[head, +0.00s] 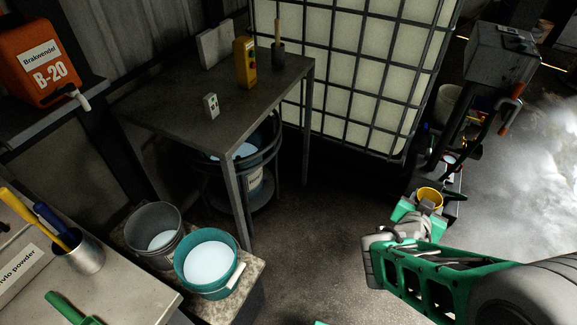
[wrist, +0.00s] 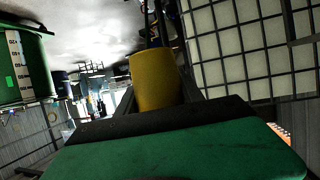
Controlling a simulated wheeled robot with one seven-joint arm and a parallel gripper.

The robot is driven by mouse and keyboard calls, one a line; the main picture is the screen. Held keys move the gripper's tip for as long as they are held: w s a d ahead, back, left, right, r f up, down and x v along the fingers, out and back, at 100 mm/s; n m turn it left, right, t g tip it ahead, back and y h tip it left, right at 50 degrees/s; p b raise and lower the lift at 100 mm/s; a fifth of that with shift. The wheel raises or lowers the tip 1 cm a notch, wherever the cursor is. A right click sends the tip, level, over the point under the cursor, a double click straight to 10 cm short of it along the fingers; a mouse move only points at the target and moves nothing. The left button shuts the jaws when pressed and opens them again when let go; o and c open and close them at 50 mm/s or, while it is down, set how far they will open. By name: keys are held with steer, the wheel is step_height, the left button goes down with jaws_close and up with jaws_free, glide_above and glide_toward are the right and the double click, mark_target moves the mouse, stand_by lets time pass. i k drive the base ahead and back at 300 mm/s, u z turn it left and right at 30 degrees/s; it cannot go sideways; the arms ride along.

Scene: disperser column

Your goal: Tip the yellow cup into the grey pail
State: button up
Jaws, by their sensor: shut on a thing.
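The yellow cup (head: 430,197) is held in my gripper (head: 424,205) at the right of the head view. The wrist view shows the cup's yellow side (wrist: 154,80) between the dark fingers, with my gripper (wrist: 155,100) shut on it. In the head view the cup's open rim faces up; what is inside is not clear. The grey pail (head: 156,229) stands at the lower left on a low stand, with pale contents at its bottom. My gripper is far to the right of the pail.
A teal bucket (head: 207,263) full of pale liquid stands right beside the grey pail. A dark table (head: 225,105) stands behind them, and a caged white tank (head: 350,75) beyond. The floor between is clear.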

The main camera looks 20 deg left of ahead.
mark_target(154, 232)
steer(key=i, duration=2.6)
steer(key=u, duration=5.5)
steer(key=i, duration=1)
